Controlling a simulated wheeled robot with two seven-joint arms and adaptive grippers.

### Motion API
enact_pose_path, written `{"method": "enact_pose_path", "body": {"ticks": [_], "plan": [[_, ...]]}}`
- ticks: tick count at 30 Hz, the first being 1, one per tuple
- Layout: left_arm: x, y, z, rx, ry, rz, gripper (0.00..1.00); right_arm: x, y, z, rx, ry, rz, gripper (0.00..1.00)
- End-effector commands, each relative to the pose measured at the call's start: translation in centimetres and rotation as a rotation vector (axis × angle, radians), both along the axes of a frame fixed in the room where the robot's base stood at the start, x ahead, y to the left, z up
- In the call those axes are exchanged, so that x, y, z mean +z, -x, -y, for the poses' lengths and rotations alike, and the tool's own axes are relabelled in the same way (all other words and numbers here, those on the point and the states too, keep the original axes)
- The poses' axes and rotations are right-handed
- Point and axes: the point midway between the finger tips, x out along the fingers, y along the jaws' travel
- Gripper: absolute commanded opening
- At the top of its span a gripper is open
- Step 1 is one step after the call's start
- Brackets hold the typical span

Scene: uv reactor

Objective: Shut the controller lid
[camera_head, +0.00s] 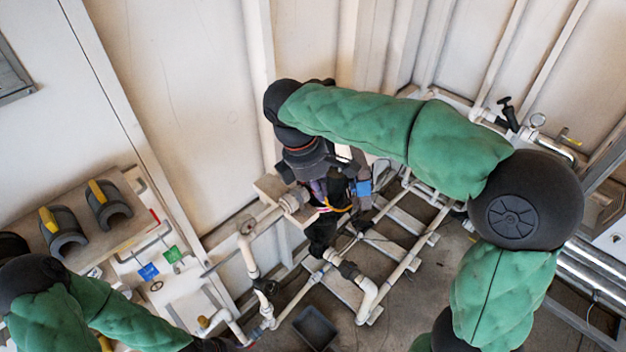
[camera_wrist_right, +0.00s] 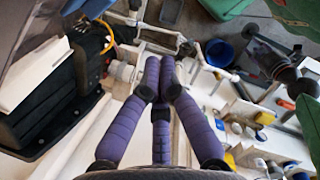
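The controller looks to be the black box (camera_wrist_right: 45,110) at the left of the right wrist view, with a yellow cable at its far end. A pale, partly see-through panel (camera_wrist_right: 32,75), probably its lid, stands tilted up over it. My right gripper (camera_wrist_right: 160,72) has purple fingers with their tips close together and nothing seen between them. It is beside the box, apart from the panel in this view. In the head view my right gripper (camera_head: 318,190) points down by the wall, and my wrist hides most of the controller. My left arm is at lower left, with its fingers out of view.
White pipes (camera_head: 395,275) and a slatted frame stand below and right of my right gripper. A grey bin (camera_head: 315,327) is on the floor. A wall panel (camera_head: 165,285) with blue and green tags is at lower left. A blue bucket (camera_wrist_right: 220,52) shows in the wrist view.

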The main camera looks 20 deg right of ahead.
Motion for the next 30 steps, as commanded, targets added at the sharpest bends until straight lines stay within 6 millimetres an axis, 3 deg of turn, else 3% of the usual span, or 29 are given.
{"method": "enact_pose_path", "body": {"ticks": [9,18,30], "plan": [[0.3,0.0,0.0,0.0,0.0,0.001,0.4,-5.7,0.6,1.5,-0.002,0.0,-0.004,0.0],[1.2,0.0,0.0,0.0,0.0,0.001,0.4,-4.7,1.6,4.7,-0.003,-0.002,0.001,0.0],[1.2,0.0,0.0,0.0,0.0,0.001,0.4,-4.7,1.7,5.0,0.0,-0.001,0.0,0.0]]}}
